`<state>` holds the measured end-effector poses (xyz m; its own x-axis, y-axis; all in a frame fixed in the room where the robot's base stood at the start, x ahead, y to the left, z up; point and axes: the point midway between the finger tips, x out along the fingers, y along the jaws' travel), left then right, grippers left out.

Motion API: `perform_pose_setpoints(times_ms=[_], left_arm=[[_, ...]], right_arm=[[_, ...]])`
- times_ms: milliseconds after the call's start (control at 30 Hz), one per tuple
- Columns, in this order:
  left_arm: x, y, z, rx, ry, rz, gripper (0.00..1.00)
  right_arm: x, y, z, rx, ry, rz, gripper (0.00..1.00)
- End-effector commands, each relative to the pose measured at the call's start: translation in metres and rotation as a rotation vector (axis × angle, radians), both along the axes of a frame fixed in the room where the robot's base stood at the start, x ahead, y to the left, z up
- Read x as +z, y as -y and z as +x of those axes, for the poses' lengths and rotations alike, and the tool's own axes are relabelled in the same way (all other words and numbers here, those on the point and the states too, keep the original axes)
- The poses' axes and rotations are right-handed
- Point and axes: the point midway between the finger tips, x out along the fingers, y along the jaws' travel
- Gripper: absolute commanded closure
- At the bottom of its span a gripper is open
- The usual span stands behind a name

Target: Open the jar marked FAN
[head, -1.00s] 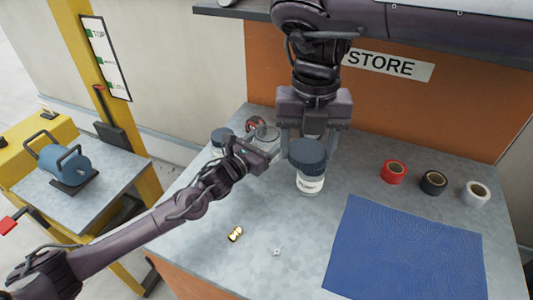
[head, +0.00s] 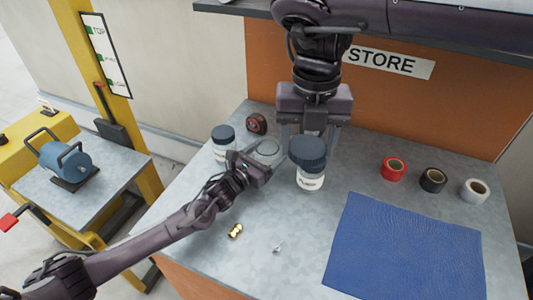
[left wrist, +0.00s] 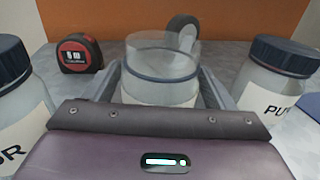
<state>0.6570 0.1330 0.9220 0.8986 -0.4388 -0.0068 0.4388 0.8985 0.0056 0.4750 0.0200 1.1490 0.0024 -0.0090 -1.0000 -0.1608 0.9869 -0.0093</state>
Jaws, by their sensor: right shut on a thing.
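A clear glass jar (head: 266,149) stands lidless on the bench; it also shows in the left wrist view (left wrist: 160,90). Its label is hidden, so I cannot read FAN on it. My left gripper (head: 268,163) is open, with one finger on each side of this jar, slightly back from it. My right gripper (head: 309,142) is shut on a dark blue lid (head: 307,150), held up in front of the jar marked PUMP (head: 310,181). In the left wrist view the PUMP jar wears its own lid (left wrist: 285,52).
A third lidded jar (head: 222,137), its label ending in OR, stands left. A tape measure (head: 256,123) is behind. Red (head: 393,168), black (head: 433,180) and white (head: 474,191) tape rolls and a blue mat (head: 405,250) lie right. Brass (head: 236,230) and silver (head: 278,247) pieces lie in front.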

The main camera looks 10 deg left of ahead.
Motion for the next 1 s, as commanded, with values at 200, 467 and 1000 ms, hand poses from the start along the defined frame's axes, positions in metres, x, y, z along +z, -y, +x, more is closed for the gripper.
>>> perform_pose_setpoints(times_ms=[200,467,1000], left_arm=[[0.000,0.000,0.000,0.000,0.000,0.000,0.14],[0.002,-0.003,-0.006,0.000,0.000,0.001,0.14],[0.002,-0.048,-0.097,0.000,-0.002,0.003,0.14]], right_arm=[[0.000,0.000,0.000,0.000,0.000,0.000,0.68],[0.002,0.000,0.000,0.000,0.000,0.000,0.68],[-0.013,0.000,0.000,0.000,0.000,0.000,0.68]])
